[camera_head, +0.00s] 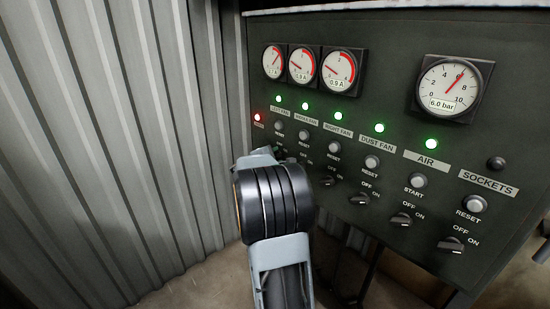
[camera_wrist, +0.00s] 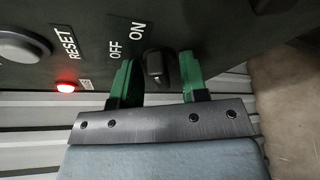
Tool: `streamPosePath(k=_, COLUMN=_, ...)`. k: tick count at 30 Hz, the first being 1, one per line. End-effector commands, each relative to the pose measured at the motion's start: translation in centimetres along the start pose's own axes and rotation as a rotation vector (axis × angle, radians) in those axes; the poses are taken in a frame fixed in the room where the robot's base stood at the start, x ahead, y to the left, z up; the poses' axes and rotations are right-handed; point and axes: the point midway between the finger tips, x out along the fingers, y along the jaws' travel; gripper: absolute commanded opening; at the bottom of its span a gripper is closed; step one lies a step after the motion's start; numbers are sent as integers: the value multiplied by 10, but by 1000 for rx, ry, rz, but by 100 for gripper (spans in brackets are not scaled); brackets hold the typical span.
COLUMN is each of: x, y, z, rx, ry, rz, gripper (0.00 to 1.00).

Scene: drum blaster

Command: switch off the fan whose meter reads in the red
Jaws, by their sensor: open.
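Three small meters sit at the panel's upper left. The left meter (camera_head: 273,61) has its needle to the upper right, against the red band. The middle meter (camera_head: 302,66) and right meter (camera_head: 340,71) have needles on the low, left side. In the wrist view, a black OFF/ON knob (camera_wrist: 154,68) stands between the green fingers of my open gripper (camera_wrist: 155,82), with gaps visible on both sides. It is the leftmost knob, near the red lamp (camera_wrist: 66,87). In the head view my gripper (camera_head: 281,153) mostly hides this knob, under the LEFT FAN label.
Other knobs stand to the right: the right fan knob (camera_head: 327,181), dust fan knob (camera_head: 358,198), air knob (camera_head: 401,219) and sockets knob (camera_head: 450,245). Reset buttons (camera_head: 334,147) and green lamps sit above. A corrugated wall (camera_head: 130,150) lies close on the left.

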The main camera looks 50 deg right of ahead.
Motion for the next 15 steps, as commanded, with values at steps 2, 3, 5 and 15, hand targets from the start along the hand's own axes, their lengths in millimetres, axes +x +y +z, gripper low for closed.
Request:
streamPosePath(k=2, x=0, y=0, z=0, rx=0, ry=0, rz=0, gripper=39)
streamPosePath(k=3, x=0, y=0, z=0, rx=0, ry=0, rz=0, gripper=36)
streamPosePath(k=5, x=0, y=0, z=0, rx=0, ry=0, rz=0, gripper=30)
streamPosePath(k=15, x=1, y=0, z=1, rx=-3, ry=-1, rz=-2, gripper=8)
